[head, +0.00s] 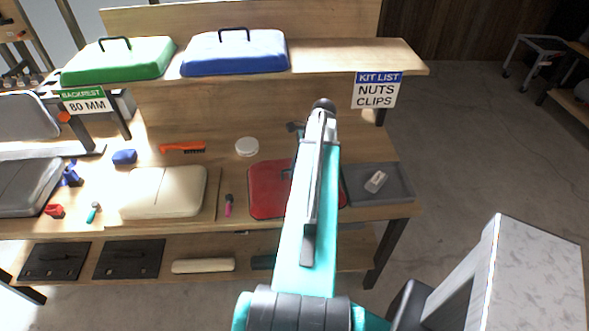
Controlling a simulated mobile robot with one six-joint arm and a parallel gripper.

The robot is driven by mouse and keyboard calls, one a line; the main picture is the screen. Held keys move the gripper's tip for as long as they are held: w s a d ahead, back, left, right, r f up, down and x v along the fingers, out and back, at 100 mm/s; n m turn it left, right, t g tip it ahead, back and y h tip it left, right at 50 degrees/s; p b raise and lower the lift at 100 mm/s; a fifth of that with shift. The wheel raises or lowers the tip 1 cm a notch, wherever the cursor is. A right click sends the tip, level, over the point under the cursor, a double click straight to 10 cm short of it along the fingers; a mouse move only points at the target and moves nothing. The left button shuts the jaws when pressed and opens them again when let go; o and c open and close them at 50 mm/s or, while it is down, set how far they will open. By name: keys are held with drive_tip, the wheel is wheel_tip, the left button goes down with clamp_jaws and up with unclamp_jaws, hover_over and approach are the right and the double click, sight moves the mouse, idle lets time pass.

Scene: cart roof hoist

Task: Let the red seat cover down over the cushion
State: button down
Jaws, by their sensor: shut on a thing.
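The red seat cover (266,187) is right of centre at the bench's front, with its right part behind my arm. A dark handle shows on it beside the arm. I cannot tell whether the cover rests on the bench or hangs just above it. My gripper (293,171) is at this handle, shut on it; its fingertips are mostly hidden behind my arm. The cream cushion (165,190) lies uncovered on a wooden board to the left, apart from the cover. A small pink-and-black tool (228,205) lies between them.
A grey tray (402,198) holding a pale block is right of the cover. An orange brush (183,147) and a white round item (247,147) lie behind. Green (118,60) and blue (235,55) covers sit on the upper shelf, which overhangs the bench's back.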

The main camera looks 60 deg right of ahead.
drive_tip(key=shift+f, duration=0.35)
idle(0.6)
drive_tip(key=c, duration=1.7)
unclamp_jaws()
drive_tip(key=shift+c, duration=0.2)
drive_tip(key=shift+r, duration=0.1)
drive_tip(key=b+v, duration=0.3)
drive_tip(key=v, duration=1)
drive_tip(key=shift+s+r+b, duration=0.2)
drive_tip(key=shift+r+b, duration=0.05)
drive_tip(key=shift+b, duration=0.15)
drive_tip(key=shift+s, duration=0.1)
